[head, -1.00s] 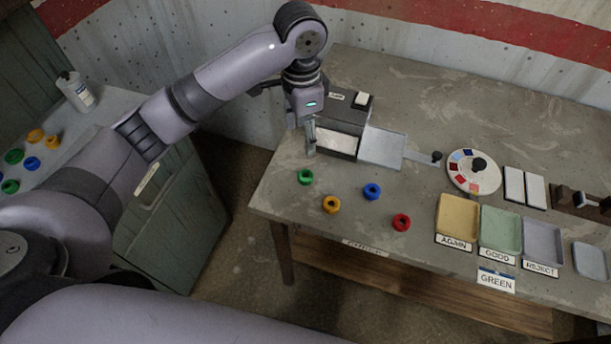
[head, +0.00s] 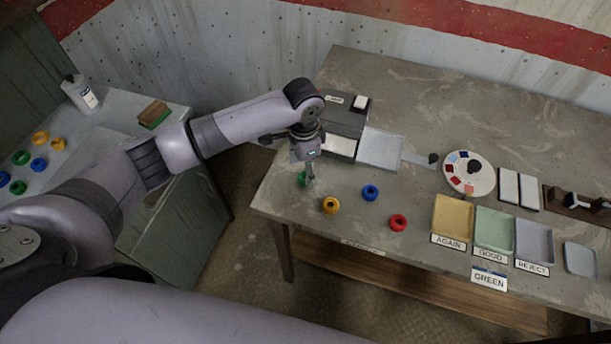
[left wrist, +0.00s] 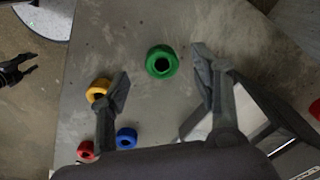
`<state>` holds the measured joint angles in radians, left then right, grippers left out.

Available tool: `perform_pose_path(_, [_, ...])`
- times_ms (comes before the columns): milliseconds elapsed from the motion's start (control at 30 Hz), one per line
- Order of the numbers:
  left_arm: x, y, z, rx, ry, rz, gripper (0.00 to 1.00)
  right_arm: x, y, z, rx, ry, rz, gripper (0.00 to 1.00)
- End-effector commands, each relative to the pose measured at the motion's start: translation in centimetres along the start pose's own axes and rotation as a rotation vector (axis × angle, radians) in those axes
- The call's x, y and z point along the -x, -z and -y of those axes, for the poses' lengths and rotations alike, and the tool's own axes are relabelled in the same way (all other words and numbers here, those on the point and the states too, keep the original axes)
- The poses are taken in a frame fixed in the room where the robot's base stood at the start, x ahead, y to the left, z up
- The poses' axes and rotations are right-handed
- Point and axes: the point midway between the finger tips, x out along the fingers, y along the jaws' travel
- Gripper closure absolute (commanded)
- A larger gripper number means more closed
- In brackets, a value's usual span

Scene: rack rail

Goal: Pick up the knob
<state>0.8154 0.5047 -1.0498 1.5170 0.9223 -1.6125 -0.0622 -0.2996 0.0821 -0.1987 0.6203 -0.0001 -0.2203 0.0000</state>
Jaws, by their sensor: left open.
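A green ring-shaped knob (head: 302,178) sits on the grey table near its left edge, partly hidden by my left gripper (head: 310,184). A yellow knob (head: 331,205), a blue knob (head: 370,193) and a red knob (head: 398,223) lie to its right. In the left wrist view the green knob (left wrist: 161,62) shows between the two open fingers of my left gripper (left wrist: 162,76), apart from both. The fingers are empty. A dark two-pronged shape at the left edge of that view may be my right gripper (left wrist: 15,71); its jaw state is unclear.
A dark box (head: 344,113) with a pale plate (head: 380,150) stands just behind the gripper. Trays labelled AGAIN (head: 452,218), GOOD (head: 494,232) and REJECT (head: 535,243) and a GREEN sign (head: 489,279) are at the right. A side bench (head: 105,150) holds more knobs.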

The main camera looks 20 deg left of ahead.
Motion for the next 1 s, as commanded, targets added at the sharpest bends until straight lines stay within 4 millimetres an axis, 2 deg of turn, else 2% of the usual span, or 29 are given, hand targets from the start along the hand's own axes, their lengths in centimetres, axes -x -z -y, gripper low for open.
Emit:
perform_pose_path(100, [-1.4,0.5,0.0,0.001,-0.002,0.004,0.42,1.0,0.1,0.0,0.0,0.001,0.0,0.6])
perform_pose_path(300, [-3.6,0.5,0.1,-0.001,0.0,0.001,0.42,1.3,0.1,0.1,0.0,0.002,0.0,0.6])
perform_pose_path(567, [-3.9,0.5,0.1,-0.002,0.001,0.001,0.43,1.2,0.1,0.3,0.0,0.004,0.0,0.6])
perform_pose_path(1000, [-3.8,0.5,0.1,-0.001,0.001,0.001,0.72,1.2,0.1,0.4,0.0,0.005,-0.001,0.6])
